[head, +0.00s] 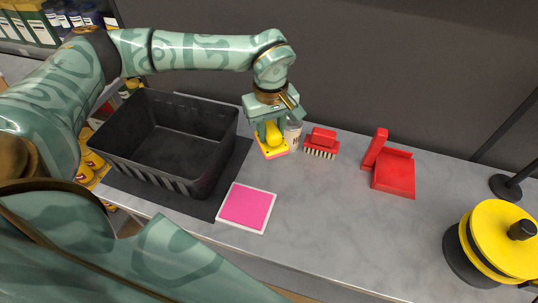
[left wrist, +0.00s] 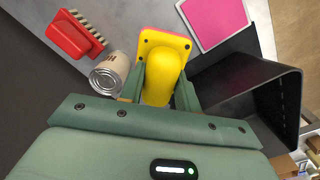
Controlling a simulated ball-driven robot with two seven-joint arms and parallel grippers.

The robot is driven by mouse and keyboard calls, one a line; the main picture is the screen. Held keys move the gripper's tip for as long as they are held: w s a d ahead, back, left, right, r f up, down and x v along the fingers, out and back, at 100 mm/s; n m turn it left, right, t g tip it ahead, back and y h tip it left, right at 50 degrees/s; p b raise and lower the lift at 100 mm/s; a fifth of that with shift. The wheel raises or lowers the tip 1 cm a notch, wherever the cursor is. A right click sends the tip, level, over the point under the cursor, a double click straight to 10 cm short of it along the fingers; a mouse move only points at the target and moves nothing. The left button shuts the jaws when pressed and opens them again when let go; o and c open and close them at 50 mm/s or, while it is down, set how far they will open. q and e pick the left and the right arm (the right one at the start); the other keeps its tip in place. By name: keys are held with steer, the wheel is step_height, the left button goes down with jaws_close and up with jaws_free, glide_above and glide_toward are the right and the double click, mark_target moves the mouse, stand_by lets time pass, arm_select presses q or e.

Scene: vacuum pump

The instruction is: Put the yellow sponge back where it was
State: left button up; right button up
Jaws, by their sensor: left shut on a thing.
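The yellow sponge (head: 272,147) has a rounded yellow handle, a flat yellow plate and a pink underside. My left gripper (head: 268,131) points down and is shut on its handle. In the left wrist view the sponge (left wrist: 164,75) sits between both fingers, its plate showing beyond them. It is at or just above the grey counter; I cannot tell if it touches. A flat pink pad with a white border (head: 246,207) lies on the counter nearer to me, apart from the sponge; it also shows in the left wrist view (left wrist: 215,18). My right gripper is not in view.
A black crate (head: 205,186) stands on a dark mat left of the sponge. A can (left wrist: 109,74) stands close beside the sponge. A red brush (head: 322,138), a red dustpan (head: 395,174) and a yellow-black round device (head: 497,238) are to the right. The counter's front middle is clear.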

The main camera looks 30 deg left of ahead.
mark_target(268, 125)
arm_select(q)
steer(key=w+a+f+n, duration=0.1)
steer(key=n, duration=0.1)
steer(key=w+a+f+n, duration=0.1)
steer(key=w+f+n, duration=0.1)
steer(key=shift+a+n, duration=0.3)
steer(key=shift+a, duration=0.1)
steer(key=shift+n, duration=0.5)
steer(key=shift+w+a+f+b, duration=0.1)
steer(key=shift+a+f+b, duration=0.05)
steer(key=shift+f, duration=1.55)
steer(key=shift+s+a+f+b, duration=0.1)
steer(key=shift+f+b, duration=0.05)
steer(key=shift+f, duration=1.6)
steer(key=shift+w+a+f+b, duration=0.1)
steer(key=shift+a+f+b, duration=0.05)
steer(key=shift+f, duration=1.55)
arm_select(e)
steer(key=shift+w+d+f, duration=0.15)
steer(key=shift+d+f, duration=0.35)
arm_select(q)
steer(key=shift+f, duration=0.1)
steer(key=o, duration=0.9)
step_height(268, 125, up, 12)
steer(key=shift+r+p, duration=0.15)
steer(key=shift+p, duration=0.65)
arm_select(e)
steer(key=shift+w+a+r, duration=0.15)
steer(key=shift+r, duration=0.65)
